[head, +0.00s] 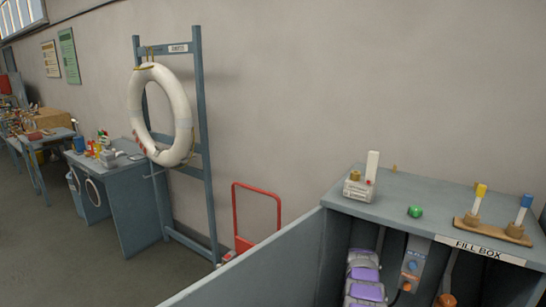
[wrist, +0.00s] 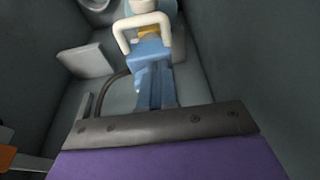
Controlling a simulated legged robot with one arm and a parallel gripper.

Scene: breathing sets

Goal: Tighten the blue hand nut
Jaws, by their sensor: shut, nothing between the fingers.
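Inside the fill box (head: 487,250), a grey unit (head: 413,262) carries a small blue knob (head: 412,266). I cannot tell whether this knob is the blue hand nut. In the wrist view, a blue fitting (wrist: 150,62) with a pale U-shaped handle (wrist: 143,28) and a yellow part stands inside a grey enclosure. I cannot make out a separate nut on it.
Yellow-topped (head: 479,198) and blue-topped (head: 522,210) posts, a green knob (head: 415,211) and a white device (head: 366,180) stand on the box top. Grey walls close in around the wrist view. A life ring (head: 178,112) hangs left; open floor lies lower left.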

